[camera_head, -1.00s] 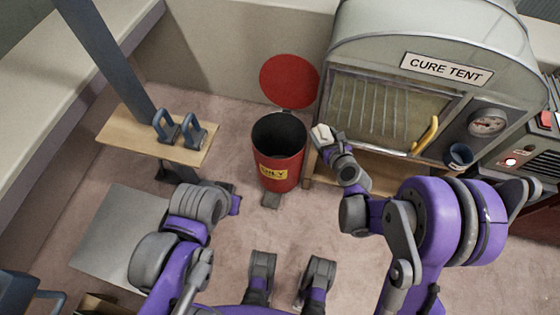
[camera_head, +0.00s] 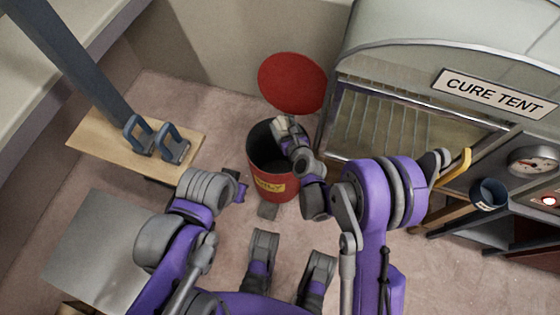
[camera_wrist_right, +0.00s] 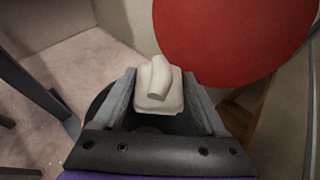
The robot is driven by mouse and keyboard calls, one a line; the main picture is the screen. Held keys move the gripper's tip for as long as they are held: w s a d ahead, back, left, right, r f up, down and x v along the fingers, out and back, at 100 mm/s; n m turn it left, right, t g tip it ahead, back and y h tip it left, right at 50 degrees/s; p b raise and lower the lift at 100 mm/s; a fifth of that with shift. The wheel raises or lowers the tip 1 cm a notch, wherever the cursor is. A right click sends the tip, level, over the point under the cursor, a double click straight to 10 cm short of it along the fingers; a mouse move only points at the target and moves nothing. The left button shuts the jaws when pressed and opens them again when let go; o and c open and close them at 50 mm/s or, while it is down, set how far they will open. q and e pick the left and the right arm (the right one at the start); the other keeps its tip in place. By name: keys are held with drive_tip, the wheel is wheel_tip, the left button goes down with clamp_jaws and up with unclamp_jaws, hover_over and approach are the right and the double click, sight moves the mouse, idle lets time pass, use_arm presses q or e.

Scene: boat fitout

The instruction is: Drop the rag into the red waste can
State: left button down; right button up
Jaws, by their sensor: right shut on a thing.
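The red waste can (camera_head: 277,188) stands on the floor with its red lid (camera_head: 292,84) tilted open behind it. My right gripper (camera_head: 283,127) is over the can's mouth and is shut on the rag (camera_head: 279,122), a pale folded cloth. The right wrist view shows the rag (camera_wrist_right: 158,88) between the two fingers, with the red lid (camera_wrist_right: 235,35) beyond it. The can's dark mouth is partly hidden by my right gripper and arm. My left gripper (camera_head: 241,188) is low to the left of the can; its fingers are too small to read.
A cure tent (camera_head: 400,65) with a yellow handle stands right of the can, and a blue cup (camera_head: 488,194) is by its gauge. A wooden board (camera_head: 95,142) with two blue-grey clamp-like things (camera_head: 155,140) is at left. A grey post rises there.

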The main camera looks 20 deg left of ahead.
wheel_tip(320, 180, down, 5)
drive_tip(key=b, duration=0.3)
drive_tip(key=o, duration=1.3)
drive_tip(key=shift+c, duration=0.2)
drive_tip(key=p+v, duration=0.1)
drive_tip(key=v, duration=1)
